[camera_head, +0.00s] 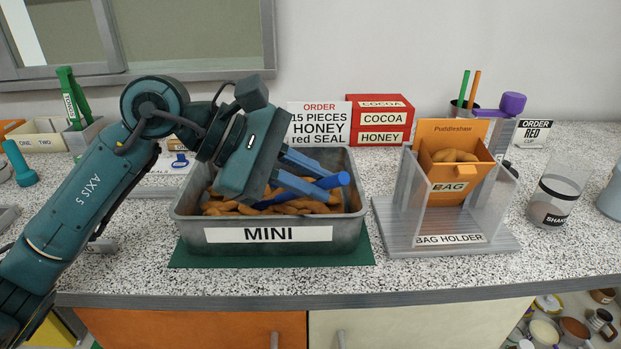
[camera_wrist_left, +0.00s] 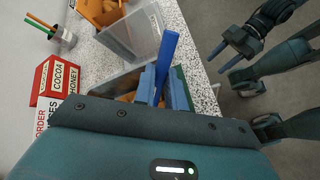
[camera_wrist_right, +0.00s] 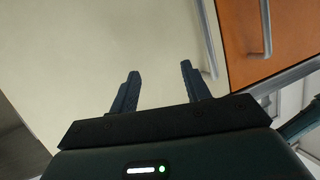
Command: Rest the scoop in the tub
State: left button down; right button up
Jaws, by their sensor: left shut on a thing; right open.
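The grey tub (camera_head: 345,232) labelled MINI stands on a green mat on the counter, with orange-brown pastry pieces in it. The blue scoop's handle (camera_head: 333,181) shows at the tub's right inside. My left gripper (camera_head: 305,178) reaches down over the tub and is shut on the scoop. In the left wrist view the blue handle (camera_wrist_left: 166,55) sticks out from between the fingers. The scoop's far end is hidden by the gripper and pieces. My right gripper (camera_wrist_right: 160,85) is open and empty in front of the cabinet doors.
Right of the tub, a clear bag holder (camera_head: 450,239) carries an orange bag (camera_head: 473,135) with pastry in it. Red COCOA and HONEY boxes (camera_head: 380,119) stand behind. A shaker (camera_head: 556,198) stands at the right. The counter's front strip is free.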

pick_arm(q)
jog(key=shift+f+b, duration=0.4)
dwell(0.7)
jog(key=c, duration=0.8)
grip_release()
jog(key=shift+a+r, duration=0.1)
jog(key=shift+p+v, duration=0.3)
jog(key=shift+v, duration=3.6)
